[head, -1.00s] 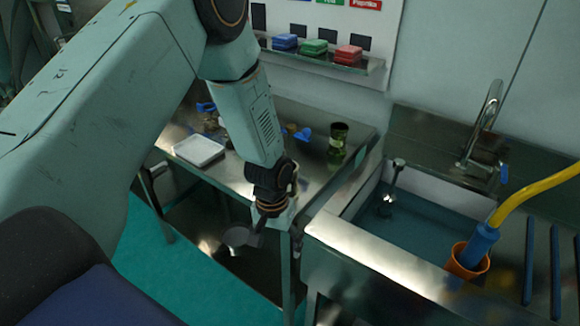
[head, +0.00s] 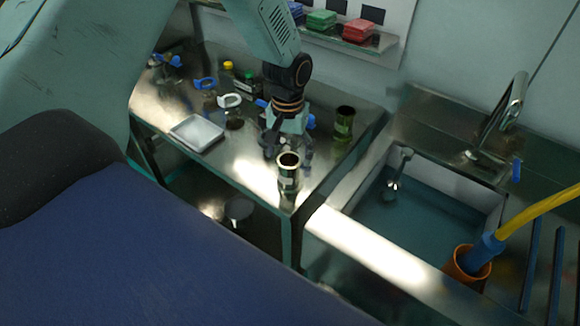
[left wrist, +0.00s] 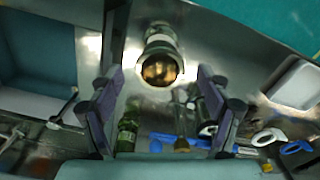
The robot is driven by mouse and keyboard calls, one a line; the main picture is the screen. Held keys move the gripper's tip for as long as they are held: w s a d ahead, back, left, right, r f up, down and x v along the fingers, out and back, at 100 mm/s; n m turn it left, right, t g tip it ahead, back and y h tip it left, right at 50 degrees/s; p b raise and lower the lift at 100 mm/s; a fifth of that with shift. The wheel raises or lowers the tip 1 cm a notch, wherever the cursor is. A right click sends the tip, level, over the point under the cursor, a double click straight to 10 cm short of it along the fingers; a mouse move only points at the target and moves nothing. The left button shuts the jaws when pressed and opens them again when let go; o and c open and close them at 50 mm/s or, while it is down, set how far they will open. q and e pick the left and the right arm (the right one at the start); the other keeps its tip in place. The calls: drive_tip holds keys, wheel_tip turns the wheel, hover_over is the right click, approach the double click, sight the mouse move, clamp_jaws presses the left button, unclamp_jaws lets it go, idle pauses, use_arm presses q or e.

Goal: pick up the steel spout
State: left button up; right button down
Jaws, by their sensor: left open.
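I cannot tell for sure which piece is the steel spout. An open-topped cylinder (head: 288,178) with a pale band and a shiny, brownish inside stands upright near the table's front corner. It also shows in the left wrist view (left wrist: 160,62), above the middle between the fingers. My left gripper (head: 288,147) is open and empty, just behind and above this cylinder in the head view, apart from it as far as I can see. Its two dark fingers spread wide in the left wrist view (left wrist: 162,108). My right gripper is out of view.
A green jar (head: 344,122) stands behind right of the gripper. A white tray (head: 197,133) and several blue- and white-handled items lie to the left. The sink (head: 425,220) is at right, with an orange cup (head: 467,263). A round grey piece (head: 238,208) lies below the table.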

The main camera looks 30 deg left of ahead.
use_arm(q)
drive_tip(key=shift+s+a+f, duration=0.1)
drive_tip(key=shift+s+f, duration=0.15)
drive_tip(key=shift+f, duration=0.7)
drive_tip(key=f, duration=0.1)
drive_tip(key=w+f, duration=0.1)
drive_tip(key=f, duration=0.2)
drive_tip(key=shift+w+d+f+p, duration=0.15)
drive_tip(key=shift+w+d+p, duration=0.05)
drive_tip(key=shift+w+p, duration=0.1)
drive_tip(key=shift+s+a+f, duration=0.1)
drive_tip(key=shift+f, duration=0.25)
drive_tip(key=shift+s+a+f, duration=0.1)
drive_tip(key=shift+s+a, duration=0.05)
drive_tip(key=shift+d, duration=0.2)
drive_tip(key=c, duration=0.4)
drive_tip(key=shift+a, duration=0.2)
drive_tip(key=c, duration=0.7)
drive_tip(key=shift+w+d, duration=0.1)
drive_tip(key=shift+w, duration=0.1)
drive_tip(key=c, duration=0.4)
